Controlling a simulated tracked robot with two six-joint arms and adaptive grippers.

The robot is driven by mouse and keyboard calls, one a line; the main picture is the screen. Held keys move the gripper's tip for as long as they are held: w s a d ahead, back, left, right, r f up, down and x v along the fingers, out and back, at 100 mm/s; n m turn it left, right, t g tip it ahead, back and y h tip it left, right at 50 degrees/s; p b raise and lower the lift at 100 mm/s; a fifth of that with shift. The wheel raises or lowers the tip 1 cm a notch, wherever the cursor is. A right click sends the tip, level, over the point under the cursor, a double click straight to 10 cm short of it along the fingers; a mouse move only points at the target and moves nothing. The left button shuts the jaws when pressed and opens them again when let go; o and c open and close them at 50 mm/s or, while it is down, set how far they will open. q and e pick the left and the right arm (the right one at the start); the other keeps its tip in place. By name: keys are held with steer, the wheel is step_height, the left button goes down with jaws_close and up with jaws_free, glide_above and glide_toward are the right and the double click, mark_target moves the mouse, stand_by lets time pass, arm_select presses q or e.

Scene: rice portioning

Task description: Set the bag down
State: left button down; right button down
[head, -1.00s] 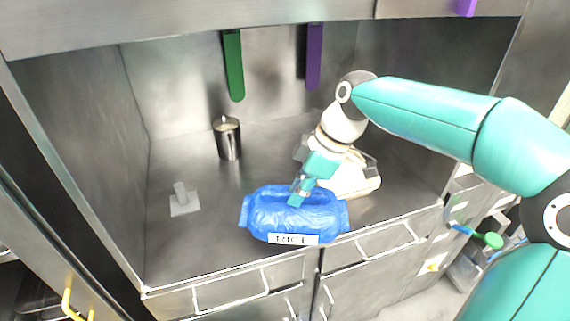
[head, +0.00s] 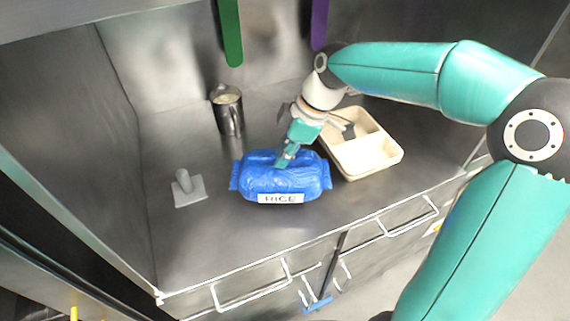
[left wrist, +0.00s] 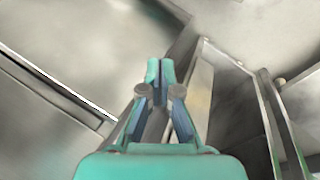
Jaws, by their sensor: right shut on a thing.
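The blue bag labelled RICE (head: 290,184) is in the middle of the steel counter in the head view, label facing the front edge. My right gripper (head: 284,160) comes down from above and is shut on the top of the bag. The bag looks level; I cannot tell whether its underside touches the counter. My left gripper (left wrist: 160,75) shows only in the left wrist view, with its fingertips together and nothing between them.
A cream divided tray (head: 375,160) stands right of the bag, partly behind my right gripper. A steel cup (head: 230,117) with pale contents stands behind left. A grey pressing tool (head: 188,192) lies left. The front counter strip (head: 240,240) is clear.

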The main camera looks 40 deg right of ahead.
steer(key=shift+f, duration=2.25)
steer(key=c, duration=1.1)
jaws_free()
steer(key=shift+c, duration=0.2)
steer(key=v, duration=1.1)
steer(key=shift+s+d+r, duration=0.1)
steer(key=shift+s+r, duration=0.05)
steer(key=shift+r, duration=0.3)
